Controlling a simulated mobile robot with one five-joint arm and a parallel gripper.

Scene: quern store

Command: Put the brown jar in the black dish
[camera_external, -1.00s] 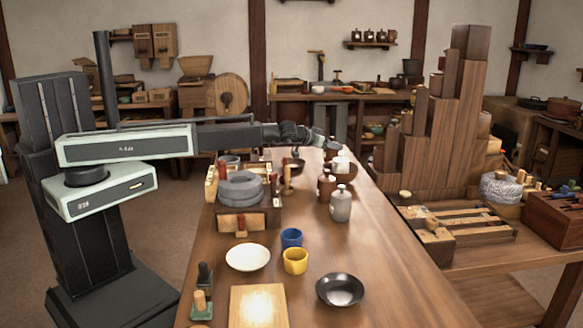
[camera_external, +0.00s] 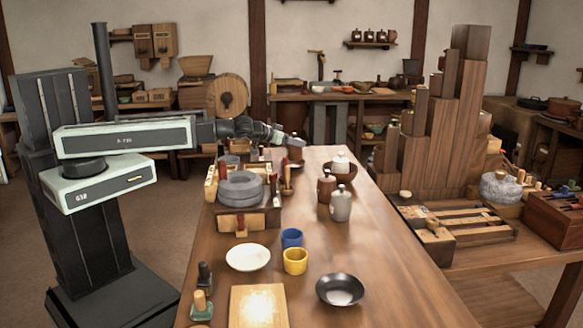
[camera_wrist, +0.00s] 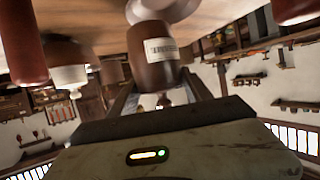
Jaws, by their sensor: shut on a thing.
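My gripper (camera_external: 294,142) is at the end of the outstretched arm, over the far left part of the long table. It is shut on a brown jar (camera_external: 296,154), which hangs partly hidden at the fingertips. In the wrist view the brown jar (camera_wrist: 155,62), with a pale label, shows between the fingers. The black dish (camera_external: 340,290) sits empty on the near right part of the table, well away from my gripper.
A reddish-brown jar (camera_external: 326,187) and a grey jar (camera_external: 340,207) stand on the table right of my gripper. A grey millstone (camera_external: 240,190), white plate (camera_external: 248,257), blue cup (camera_external: 291,238), yellow cup (camera_external: 295,261) and board (camera_external: 258,306) are nearer. The table's right side is mostly clear.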

